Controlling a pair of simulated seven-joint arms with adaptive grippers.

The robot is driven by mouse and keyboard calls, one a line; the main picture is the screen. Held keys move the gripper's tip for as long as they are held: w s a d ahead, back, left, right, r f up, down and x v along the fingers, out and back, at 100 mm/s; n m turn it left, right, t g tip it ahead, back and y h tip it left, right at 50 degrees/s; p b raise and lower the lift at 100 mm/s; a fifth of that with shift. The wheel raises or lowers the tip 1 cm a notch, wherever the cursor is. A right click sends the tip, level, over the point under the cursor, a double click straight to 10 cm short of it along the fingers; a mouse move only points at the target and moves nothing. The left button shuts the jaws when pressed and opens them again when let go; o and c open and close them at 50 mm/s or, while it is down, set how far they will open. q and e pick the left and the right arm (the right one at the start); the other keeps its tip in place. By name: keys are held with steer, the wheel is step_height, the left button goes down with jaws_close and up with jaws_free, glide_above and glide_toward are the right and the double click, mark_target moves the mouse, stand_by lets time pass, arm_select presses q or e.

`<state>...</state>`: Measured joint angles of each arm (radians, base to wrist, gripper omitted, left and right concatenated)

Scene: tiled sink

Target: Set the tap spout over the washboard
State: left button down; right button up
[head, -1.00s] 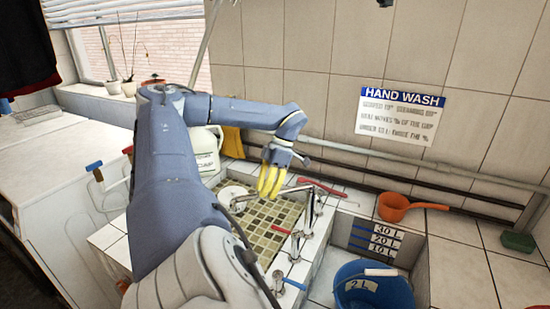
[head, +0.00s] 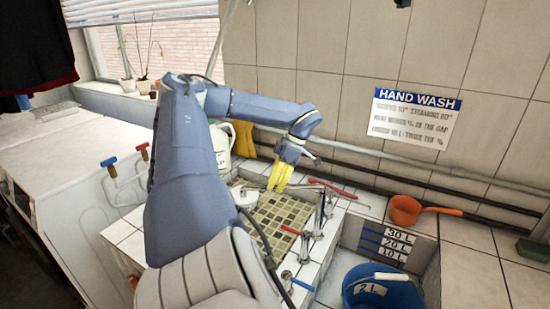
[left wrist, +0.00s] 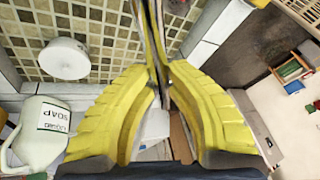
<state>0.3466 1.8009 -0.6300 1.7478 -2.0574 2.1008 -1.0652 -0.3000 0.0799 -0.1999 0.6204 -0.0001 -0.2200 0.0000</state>
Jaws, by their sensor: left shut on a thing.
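My left gripper (head: 278,186) has yellow fingers and is over the tiled sink, near the tap. In the left wrist view its fingers (left wrist: 160,82) are closed around a thin metal bar, the tap spout (left wrist: 155,35). The tap body (head: 321,212) stands on the sink's right edge in the head view. The spout reaches left from it across the basin. The sink basin (head: 272,222) has small beige and brown tiles. I cannot make out a washboard; my left arm hides the basin's left part. My right gripper is not in view.
A white round object (left wrist: 65,58) is by the basin, near a white soap jug (left wrist: 40,130). A second tap (head: 304,245) stands nearer on the edge. A red-handled tool (head: 332,188) lies behind. A blue bucket (head: 378,290) and orange pan (head: 405,211) are at right.

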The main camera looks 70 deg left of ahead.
arm_select(q)
steer(key=shift+f, duration=0.1)
steer(key=c, duration=1.3)
jaws_free()
steer(key=shift+v, duration=6.05)
steer(key=shift+d, duration=0.1)
